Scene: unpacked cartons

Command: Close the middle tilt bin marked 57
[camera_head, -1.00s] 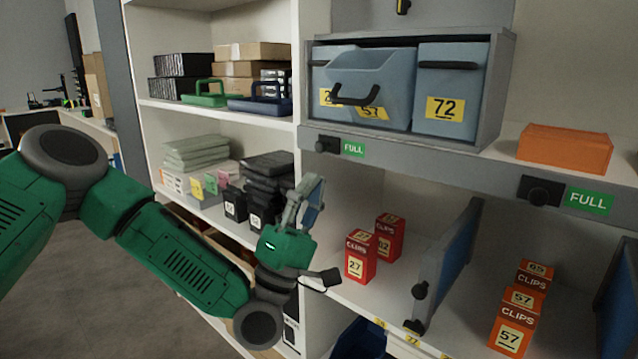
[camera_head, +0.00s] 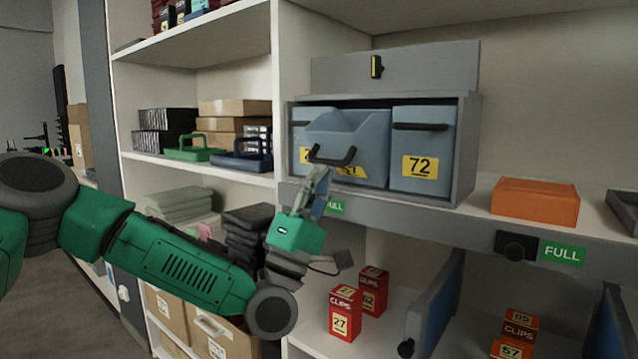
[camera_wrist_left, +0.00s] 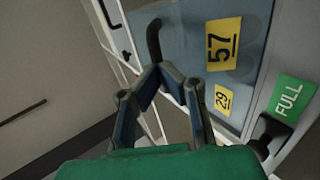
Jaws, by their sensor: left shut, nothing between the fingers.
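The middle tilt bin marked 57 (camera_head: 362,132) is a blue-grey bin with a dark handle (camera_head: 332,156), tilted outward from its grey case. Its yellow 57 label is partly hidden by my gripper in the head view and is clear in the left wrist view (camera_wrist_left: 224,43). My left gripper (camera_head: 320,176) is in front of the bin's lower left, just below the handle. In the left wrist view its fingers (camera_wrist_left: 158,70) meet at the tips, empty, near the handle (camera_wrist_left: 154,40). I cannot tell whether they touch it. My right gripper does not show.
The bin marked 72 (camera_head: 422,150) sits upright at the right, and another bin (camera_head: 300,122) at the left is partly hidden. A grey shelf edge with a green FULL tag (camera_head: 562,254) runs below. Red clip boxes (camera_head: 345,313) stand on the lower shelf.

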